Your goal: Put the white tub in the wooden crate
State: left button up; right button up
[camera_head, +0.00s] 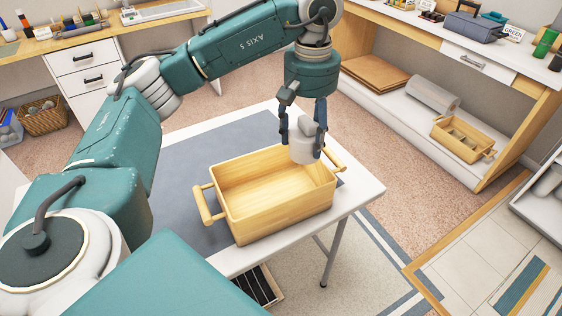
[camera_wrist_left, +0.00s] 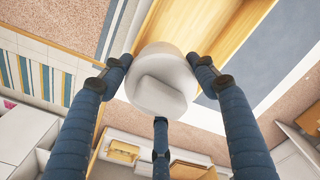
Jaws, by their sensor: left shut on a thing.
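The white tub (camera_head: 304,150) is between the fingers of my left gripper (camera_head: 303,135), which is shut on it. In the head view it overlaps the right end of the wooden crate (camera_head: 265,215), near the far right rim. I cannot tell whether its lower part is below the rim. In the left wrist view the tub (camera_wrist_left: 161,82) fills the space between three blue fingers, with the crate's wall (camera_wrist_left: 240,28) beside it. The crate stands on the table, with a handle at each end, and its visible floor is bare. My right gripper is not in view.
The white table (camera_head: 358,190) has a grey mat (camera_head: 185,165) under the crate. Counters with tools line the back wall. A second, smaller wooden crate (camera_head: 462,138) sits on the low shelf at right. A wicker basket (camera_head: 43,116) is on the floor at left.

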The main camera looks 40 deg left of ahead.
pick_arm(q)
jog(key=w+a+n, duration=0.1)
jog(key=w+a+r, duration=0.1)
jog(key=a, duration=0.1)
jog(key=shift+r+n, duration=0.15)
jog(key=shift+n, duration=0.25)
jog(key=f, duration=0.6)
jog(key=f+p, duration=0.1)
jog(key=f, duration=1.2)
jog(key=shift+a+f, duration=0.1)
jog(key=shift+a, duration=0.15)
jog(key=shift+f, duration=0.2)
jog(key=shift+w, duration=0.1)
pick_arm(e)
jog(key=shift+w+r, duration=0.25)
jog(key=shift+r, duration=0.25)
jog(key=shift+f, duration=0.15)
pick_arm(q)
jog(key=o, duration=1.2)
jog(key=shift+f, duration=0.1)
jog(key=shift+o, duration=0.2)
